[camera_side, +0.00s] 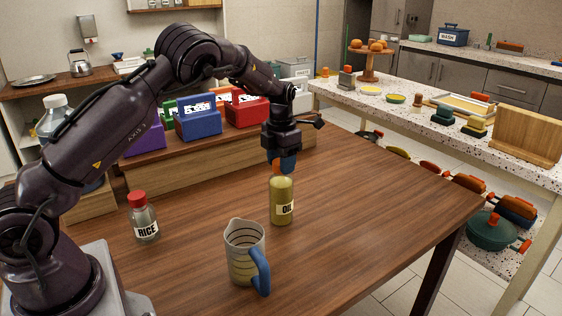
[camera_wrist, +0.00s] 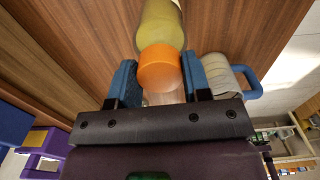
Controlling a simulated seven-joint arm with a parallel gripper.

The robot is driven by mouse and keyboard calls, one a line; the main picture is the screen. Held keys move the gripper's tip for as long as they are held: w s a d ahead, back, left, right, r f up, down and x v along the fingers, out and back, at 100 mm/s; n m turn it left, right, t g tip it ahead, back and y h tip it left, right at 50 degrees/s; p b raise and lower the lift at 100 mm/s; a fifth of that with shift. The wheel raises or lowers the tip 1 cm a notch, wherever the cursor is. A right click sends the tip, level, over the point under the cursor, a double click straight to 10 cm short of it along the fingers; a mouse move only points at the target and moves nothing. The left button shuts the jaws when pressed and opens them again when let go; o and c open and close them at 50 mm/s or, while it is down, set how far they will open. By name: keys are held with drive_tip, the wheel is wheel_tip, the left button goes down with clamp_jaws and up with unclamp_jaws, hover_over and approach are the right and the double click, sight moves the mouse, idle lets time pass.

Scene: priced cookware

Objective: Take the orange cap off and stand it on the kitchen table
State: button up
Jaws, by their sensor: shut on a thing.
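The oil bottle (camera_side: 282,203), yellow-green with a white OIL label, stands upright on the brown wooden kitchen table (camera_side: 350,205). The orange cap (camera_wrist: 159,68) is at the bottle's top, between the blue fingers of my gripper (camera_wrist: 160,80). In the side view my gripper (camera_side: 281,163) points down over the bottle and is shut on the cap, which is mostly hidden behind a finger. The bottle (camera_wrist: 160,25) shows just beyond the cap in the wrist view. I cannot tell whether the cap still sits on the neck or is slightly off it.
A measuring jug (camera_side: 244,253) with a blue handle stands in front of the bottle. A red-capped RICE jar (camera_side: 145,222) stands to the left. Coloured boxes (camera_side: 198,118) sit on a raised wooden shelf behind. The table is clear to the bottle's right.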

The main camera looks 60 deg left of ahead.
drive_tip(key=n, duration=0.2)
drive_tip(key=shift+n, duration=0.4)
drive_tip(key=o, duration=1)
drive_tip(key=shift+r, duration=2.5)
